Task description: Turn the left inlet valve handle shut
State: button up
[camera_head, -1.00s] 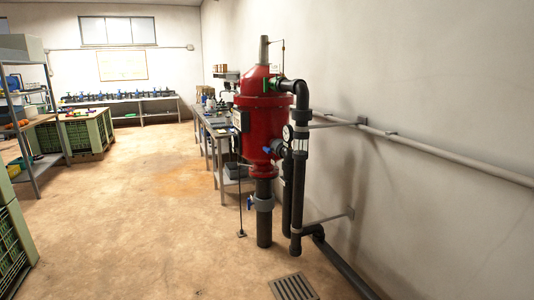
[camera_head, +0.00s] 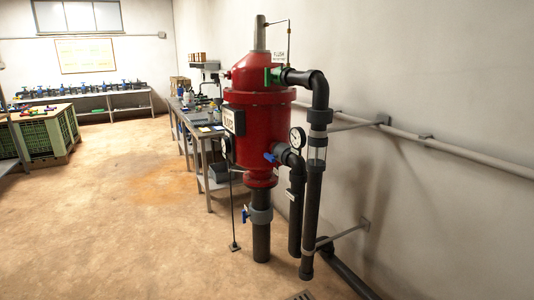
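Several blue valve handles (camera_head: 88,86) stand in a row on the dark manifold along the back wall, small and far off. A red filter tank (camera_head: 260,110) stands near the right wall. I cannot tell which handle is the left inlet valve's, nor whether any is open or shut. My gripper is not in view.
A long workbench (camera_head: 205,150) with bottles and tools runs along the right wall behind the tank. A green crate (camera_head: 45,140) with parts on top is at left. Black pipes (camera_head: 314,200) stand right of the tank. The floor (camera_head: 130,220) at left and middle is clear.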

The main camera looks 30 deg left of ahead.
aim_at(271, 158)
jog(key=i+j+u, duration=0.1)
jog(key=i+j, duration=0.35)
jog(key=j, duration=0.25)
jog(key=i+j+u, duration=0.1)
jog(key=i+j, duration=0.35)
jog(key=j, duration=0.2)
jog(key=i+j+u, duration=0.1)
jog(key=i+j, duration=0.35)
jog(key=j, duration=0.15)
